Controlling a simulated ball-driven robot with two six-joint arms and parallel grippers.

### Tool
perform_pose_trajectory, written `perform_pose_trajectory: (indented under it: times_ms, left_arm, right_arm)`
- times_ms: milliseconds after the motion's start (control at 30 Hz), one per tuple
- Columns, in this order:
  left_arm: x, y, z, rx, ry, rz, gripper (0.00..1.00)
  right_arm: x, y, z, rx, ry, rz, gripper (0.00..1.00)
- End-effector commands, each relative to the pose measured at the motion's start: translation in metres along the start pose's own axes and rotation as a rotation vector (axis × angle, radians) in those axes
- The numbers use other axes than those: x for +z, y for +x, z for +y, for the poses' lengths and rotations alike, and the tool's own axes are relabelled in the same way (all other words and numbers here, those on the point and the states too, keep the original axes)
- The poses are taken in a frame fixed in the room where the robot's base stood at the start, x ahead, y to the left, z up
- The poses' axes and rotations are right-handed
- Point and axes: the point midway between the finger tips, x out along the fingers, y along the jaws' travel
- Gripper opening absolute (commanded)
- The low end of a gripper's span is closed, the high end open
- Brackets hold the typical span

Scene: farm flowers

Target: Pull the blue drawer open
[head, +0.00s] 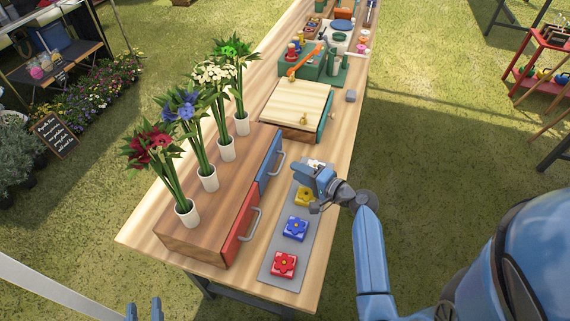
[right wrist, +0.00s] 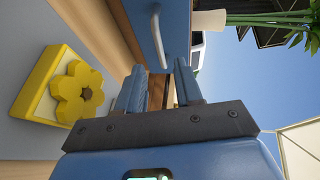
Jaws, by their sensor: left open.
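The blue drawer (head: 268,156) is in the right end of the wooden chest and looks shut, its front in line with the red drawer beside it. Its grey handle (head: 281,163) faces the mat; the handle also shows in the right wrist view (right wrist: 158,40). My right gripper (head: 300,172) is open and empty, over the mat a little in front of this handle. In the right wrist view the handle lies beyond the fingertips, apart from them. My left gripper (head: 143,308) is open at the bottom edge, off the table and away from the chest.
The red drawer (head: 240,227) has its own handle. White vases of flowers (head: 208,178) stand on the chest. The grey mat (head: 270,252) holds red (head: 284,264), blue (head: 295,228) and yellow (head: 305,196) flower blocks. A wooden-topped box (head: 297,103) stands behind.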

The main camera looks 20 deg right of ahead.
Motion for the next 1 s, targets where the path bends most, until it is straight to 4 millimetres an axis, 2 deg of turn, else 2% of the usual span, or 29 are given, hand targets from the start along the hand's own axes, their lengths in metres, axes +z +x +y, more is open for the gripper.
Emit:
perform_pose_trajectory:
  times_ms: [200,400,800,833,1000]
  left_arm:
    - [-0.004,0.0,0.0,0.0,0.0,0.0,0.43]
    - [-0.005,0.0,0.0,0.0,0.0,0.0,0.43]
    - [-0.005,0.0,0.0,0.0,0.0,0.0,0.43]
    - [-0.005,0.0,0.0,0.0,0.0,0.0,0.43]
    - [-0.005,0.0,0.0,0.0,0.0,0.0,0.43]
  right_arm:
    - [0.001,0.035,-0.001,0.001,-0.001,-0.004,0.35]
    - [0.001,0.054,0.0,0.0,0.0,-0.001,0.35]
    - [0.0,0.06,0.0,0.0,-0.001,0.001,0.35]
    - [0.0,0.06,0.0,0.0,-0.001,0.001,0.34]
    - [0.0,0.059,0.0,0.0,-0.001,0.001,0.08]
